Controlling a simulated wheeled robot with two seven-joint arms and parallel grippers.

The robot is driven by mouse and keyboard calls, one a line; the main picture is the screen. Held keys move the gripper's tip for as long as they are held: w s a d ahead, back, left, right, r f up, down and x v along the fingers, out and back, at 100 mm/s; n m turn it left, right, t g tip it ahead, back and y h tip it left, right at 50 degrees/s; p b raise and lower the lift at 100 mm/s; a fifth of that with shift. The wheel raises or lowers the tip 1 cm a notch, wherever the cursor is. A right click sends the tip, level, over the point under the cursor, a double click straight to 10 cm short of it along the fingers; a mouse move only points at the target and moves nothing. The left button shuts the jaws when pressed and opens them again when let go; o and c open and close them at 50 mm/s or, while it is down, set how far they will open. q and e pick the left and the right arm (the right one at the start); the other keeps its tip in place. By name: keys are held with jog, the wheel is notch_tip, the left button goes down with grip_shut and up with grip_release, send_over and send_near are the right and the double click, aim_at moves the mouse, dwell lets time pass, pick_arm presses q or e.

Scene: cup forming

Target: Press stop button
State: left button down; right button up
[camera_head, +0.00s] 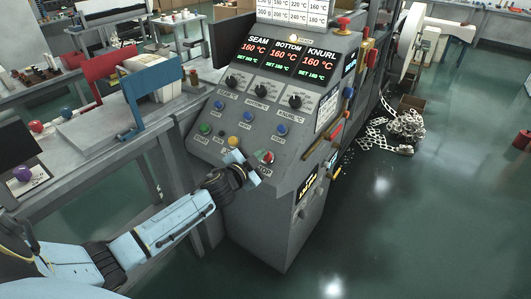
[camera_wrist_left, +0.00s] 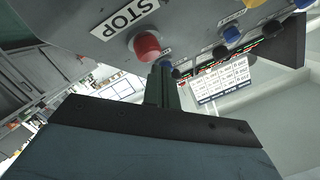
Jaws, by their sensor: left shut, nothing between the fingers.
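The stop button is a round red cap (camera_wrist_left: 147,46) on a grey panel in the left wrist view, beside a white plate reading STOP (camera_wrist_left: 125,18). In the head view the red button (camera_head: 268,156) shows at the lower right of the console's sloped face. My left gripper (camera_head: 262,170) is at the console's lower front edge, close to the button. In the left wrist view its dark fingers (camera_wrist_left: 161,72) are together and empty, with their tips beside the red cap. I cannot tell whether they touch it. My right gripper is not in view.
The grey console (camera_head: 225,146) carries green, yellow and blue buttons, black knobs and lit displays reading 160 °C. A workbench (camera_head: 120,150) with red and blue holders stands at the left. The floor (camera_head: 420,220) to the right is mostly clear, with scrap strips (camera_head: 404,127) lying farther back.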

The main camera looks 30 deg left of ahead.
pick_arm(q)
jog(key=shift+s+r, duration=0.1)
jog(key=s+r+p, duration=0.1)
jog(key=r+p, duration=0.1)
jog(key=s+r+p, duration=0.2)
jog(key=shift+a+p, duration=0.1)
jog(key=shift+p, duration=0.3)
dwell(0.9)
jog(key=s+f+n+g+b, duration=0.1)
jog(key=s+f+g, duration=0.2)
jog(key=s+f, duration=0.55)
jog(key=s+d+f+n+g+y, duration=0.15)
jog(key=s+f, duration=0.25)
jog(key=f, duration=0.9)
jog(key=s+a+f+n+g+h+b, duration=0.1)
jog(key=s+f+g, duration=0.2)
jog(key=s+f, duration=0.55)
jog(key=s+d+f+g, duration=0.2)
jog(key=s+f, duration=0.4)
jog(key=s, duration=0.3)
jog(key=s+d+f+n+g, duration=0.1)
jog(key=s+d+f+g, duration=0.2)
jog(key=s, duration=0.7)
jog(key=s+d+f+n+g+b, duration=0.1)
jog(key=s+d+f, duration=0.3)
jog(key=s+f, duration=0.4)
jog(key=shift+s+f+g, duration=0.35)
jog(key=shift+s+g, duration=0.5)
jog(key=shift+s, duration=0.4)
